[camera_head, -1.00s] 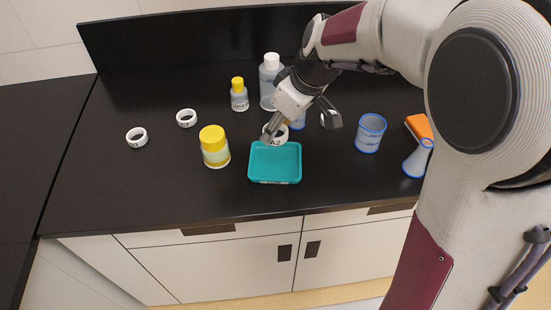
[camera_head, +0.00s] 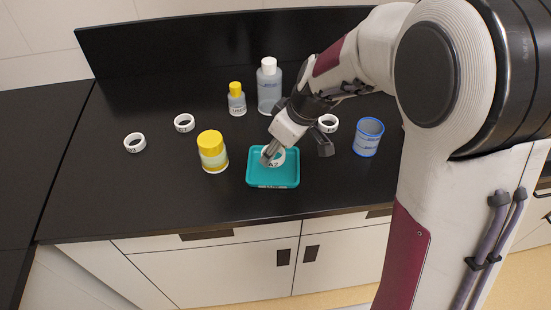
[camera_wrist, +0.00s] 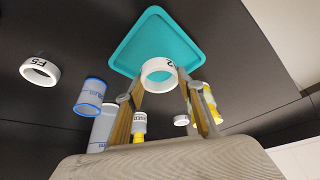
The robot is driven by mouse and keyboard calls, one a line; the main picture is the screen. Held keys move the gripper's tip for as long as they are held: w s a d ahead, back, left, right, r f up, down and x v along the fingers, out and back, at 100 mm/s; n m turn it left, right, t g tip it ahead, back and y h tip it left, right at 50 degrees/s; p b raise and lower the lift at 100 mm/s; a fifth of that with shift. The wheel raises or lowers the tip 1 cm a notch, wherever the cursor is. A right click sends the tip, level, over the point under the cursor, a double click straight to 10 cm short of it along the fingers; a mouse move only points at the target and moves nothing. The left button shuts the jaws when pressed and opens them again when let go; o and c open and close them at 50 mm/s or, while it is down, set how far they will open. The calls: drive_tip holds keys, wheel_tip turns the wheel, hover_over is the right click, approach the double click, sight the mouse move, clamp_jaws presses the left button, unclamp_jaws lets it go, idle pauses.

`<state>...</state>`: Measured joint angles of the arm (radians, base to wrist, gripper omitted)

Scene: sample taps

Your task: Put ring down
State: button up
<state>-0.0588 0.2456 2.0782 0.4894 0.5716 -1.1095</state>
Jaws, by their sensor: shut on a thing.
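A white ring (camera_head: 276,157), its label partly readable as A2, is at the teal tray (camera_head: 272,182), over its inside area. My gripper (camera_head: 268,158) is shut on the ring and points down at it. In the wrist view the ring (camera_wrist: 159,71) sits between the tips of my two fingers (camera_wrist: 158,90), with the tray (camera_wrist: 150,40) behind it. The tray floor looks otherwise empty. I cannot tell whether the ring touches the tray floor or hangs just above it.
A yellow-capped jar (camera_head: 213,153) stands just left of the tray. Two white rings (camera_head: 134,142) (camera_head: 184,122) lie farther left, another ring (camera_head: 328,122) behind my gripper. Two bottles (camera_head: 236,100) (camera_head: 269,88) stand behind; a blue-rimmed beaker (camera_head: 368,137) stands right. The front counter is clear.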

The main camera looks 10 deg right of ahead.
sight(276, 169)
drive_tip(key=shift+f, duration=0.1)
drive_tip(key=shift+f, duration=1.8)
drive_tip(key=shift+f, duration=0.15)
drive_tip(key=o, duration=0.9)
drive_tip(key=shift+c, duration=0.2)
drive_tip(key=v, duration=1.2)
drive_tip(key=shift+r, duration=0.2)
